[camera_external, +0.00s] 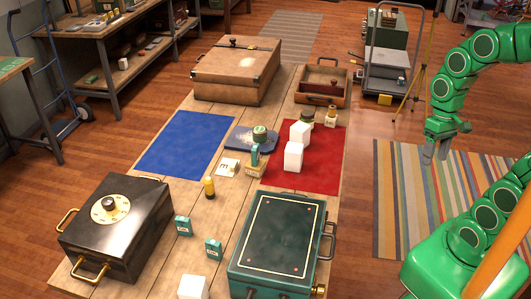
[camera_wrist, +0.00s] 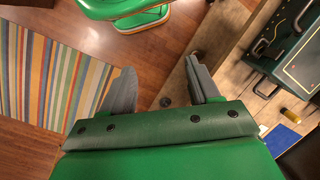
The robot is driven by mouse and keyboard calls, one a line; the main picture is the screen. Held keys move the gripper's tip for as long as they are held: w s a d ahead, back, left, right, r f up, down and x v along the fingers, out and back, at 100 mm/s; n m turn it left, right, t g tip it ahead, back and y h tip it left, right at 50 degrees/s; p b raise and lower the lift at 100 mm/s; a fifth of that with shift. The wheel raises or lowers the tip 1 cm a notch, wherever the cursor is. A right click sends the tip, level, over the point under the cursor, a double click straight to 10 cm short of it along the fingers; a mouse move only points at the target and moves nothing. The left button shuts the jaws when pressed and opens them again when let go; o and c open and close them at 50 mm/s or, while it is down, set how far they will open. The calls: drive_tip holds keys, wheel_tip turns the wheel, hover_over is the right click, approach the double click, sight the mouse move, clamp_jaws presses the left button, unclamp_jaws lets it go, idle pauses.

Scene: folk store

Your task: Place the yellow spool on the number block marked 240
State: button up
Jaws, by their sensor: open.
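The yellow spool (camera_external: 209,187), a small upright yellow cylinder with a dark end, stands on the wooden table between the blue mat and the green chest. It also shows at the right of the wrist view (camera_wrist: 291,115). Small teal blocks with pale labels (camera_external: 183,226) (camera_external: 213,248) stand near the table's front, and another teal block (camera_external: 254,155) stands farther back. The label numbers are too small to read, so I cannot tell which is 240. My gripper (camera_external: 436,153) hangs over the striped rug, right of the table and apart from it. Its fingers (camera_wrist: 162,80) are spread and empty.
A black safe (camera_external: 135,210) and a green chest (camera_external: 278,238) flank the table's front. White cubes (camera_external: 293,157) stand on the red mat (camera_external: 325,150); the blue mat (camera_external: 185,143) is bare. A wooden case (camera_external: 238,70) and open tray (camera_external: 322,82) stand behind.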

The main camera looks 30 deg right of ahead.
drive_tip(key=shift+n+h, duration=0.5)
drive_tip(key=shift+h, duration=0.2)
drive_tip(key=s+d, duration=0.3)
drive_tip(key=s, duration=0.1)
drive_tip(key=shift+d, duration=0.2)
idle(0.4)
